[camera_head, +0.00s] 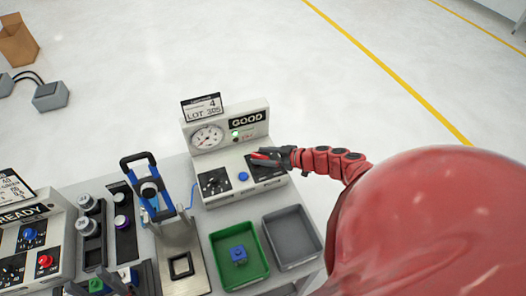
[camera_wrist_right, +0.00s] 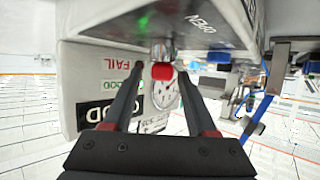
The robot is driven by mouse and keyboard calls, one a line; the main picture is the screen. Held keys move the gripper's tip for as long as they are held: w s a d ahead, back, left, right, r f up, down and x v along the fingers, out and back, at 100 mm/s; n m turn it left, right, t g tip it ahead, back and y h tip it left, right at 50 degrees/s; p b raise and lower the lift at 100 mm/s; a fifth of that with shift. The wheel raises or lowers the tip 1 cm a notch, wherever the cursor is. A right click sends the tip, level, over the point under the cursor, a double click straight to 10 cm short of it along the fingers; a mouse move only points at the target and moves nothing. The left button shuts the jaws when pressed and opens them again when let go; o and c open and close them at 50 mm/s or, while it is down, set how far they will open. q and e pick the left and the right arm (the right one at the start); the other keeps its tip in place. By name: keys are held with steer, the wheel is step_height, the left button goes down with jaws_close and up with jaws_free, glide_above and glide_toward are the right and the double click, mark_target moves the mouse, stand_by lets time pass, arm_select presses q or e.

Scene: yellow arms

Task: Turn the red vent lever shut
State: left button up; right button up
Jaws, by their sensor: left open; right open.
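The red vent lever (camera_wrist_right: 162,71) sits on the grey tester box (camera_head: 232,160), below a panel marked OPEN in the right wrist view. My right gripper (camera_wrist_right: 161,80) is open, with one dark finger on each side of the lever's red end. I cannot tell whether either finger touches it. In the head view my right gripper (camera_head: 268,157) is over the right part of the box front and hides much of the lever. My left gripper (camera_head: 108,281) appears as dark fingers at the lower left edge, open and away from the lever, partly cut off.
The box carries a GOOD display (camera_head: 247,119), a round gauge (camera_head: 207,137) and a blue button (camera_head: 243,177). A green tray (camera_head: 258,273) with a blue part and a grey tray (camera_head: 293,257) lie in front. A blue-handled press (camera_head: 148,188) stands left of the box.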

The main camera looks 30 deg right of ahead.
steer(key=p+v, duration=0.2)
steer(key=v, duration=0.2)
steer(key=p+v, duration=0.2)
steer(key=v, duration=0.2)
steer(key=shift+w+r, duration=0.15)
steer(key=shift+r, duration=0.05)
steer(key=p+v, duration=0.2)
steer(key=v, duration=0.7)
steer(key=shift+s, duration=0.25)
steer(key=shift+d, duration=0.15)
